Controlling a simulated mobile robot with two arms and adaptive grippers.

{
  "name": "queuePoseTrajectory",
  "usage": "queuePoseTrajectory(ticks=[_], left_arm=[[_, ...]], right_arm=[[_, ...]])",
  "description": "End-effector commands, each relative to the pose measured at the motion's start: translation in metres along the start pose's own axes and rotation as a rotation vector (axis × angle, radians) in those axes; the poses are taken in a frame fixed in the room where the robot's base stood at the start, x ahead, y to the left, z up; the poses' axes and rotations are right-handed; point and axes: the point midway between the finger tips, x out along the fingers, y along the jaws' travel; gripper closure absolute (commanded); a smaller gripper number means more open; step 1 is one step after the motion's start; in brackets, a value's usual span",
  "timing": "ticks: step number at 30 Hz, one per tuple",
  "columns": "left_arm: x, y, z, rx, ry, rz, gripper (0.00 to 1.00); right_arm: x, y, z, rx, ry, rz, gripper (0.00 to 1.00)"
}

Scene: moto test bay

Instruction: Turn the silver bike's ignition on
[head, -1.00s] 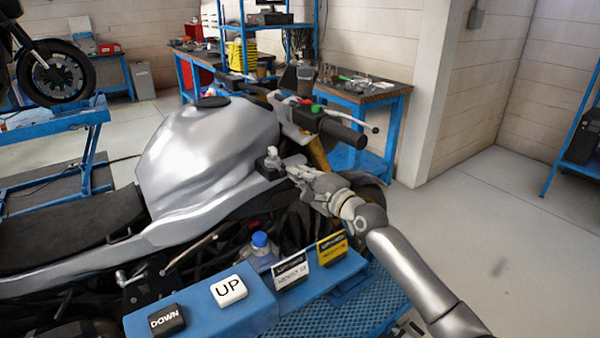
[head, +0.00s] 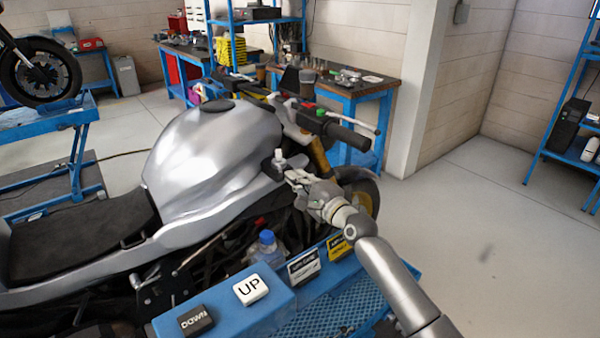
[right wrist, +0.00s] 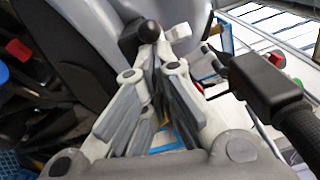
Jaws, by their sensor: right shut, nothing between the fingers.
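The silver bike (head: 213,140) stands on a blue lift, its handlebar towards the right. Beside its tank is a small dark block with a white upright piece on top, apparently the ignition (head: 278,156). My right gripper (head: 291,173) is just right of this block, its fingers pointing at it. In the right wrist view the gripper (right wrist: 160,48) is shut and empty. A black rounded part (right wrist: 138,38) and a white tab (right wrist: 179,33) lie right at its fingertips; I cannot tell whether they touch. My left gripper is out of view.
The black handlebar grip (head: 347,136) and its lever lie just beyond my right gripper. UP (head: 250,289) and DOWN (head: 196,321) buttons sit on the blue lift box in front. A blue-capped bottle (head: 266,245) stands by the bike. The floor at right is clear.

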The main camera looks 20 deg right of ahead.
Motion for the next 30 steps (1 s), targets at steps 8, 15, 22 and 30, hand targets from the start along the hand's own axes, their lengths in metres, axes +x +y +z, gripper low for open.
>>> queuePoseTrajectory(ticks=[8, 15, 22, 30], left_arm=[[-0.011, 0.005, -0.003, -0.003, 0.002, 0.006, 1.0], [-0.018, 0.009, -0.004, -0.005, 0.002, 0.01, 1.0], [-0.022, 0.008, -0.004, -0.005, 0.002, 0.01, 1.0], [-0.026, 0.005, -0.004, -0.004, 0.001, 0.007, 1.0]], right_arm=[[0.0, 0.001, 0.012, 0.004, -0.002, 0.0, 1.0], [0.001, 0.003, 0.022, 0.004, -0.002, 0.0, 1.0], [0.004, 0.006, 0.031, 0.003, -0.002, 0.001, 1.0], [0.007, 0.007, 0.039, 0.003, -0.002, 0.0, 1.0]])
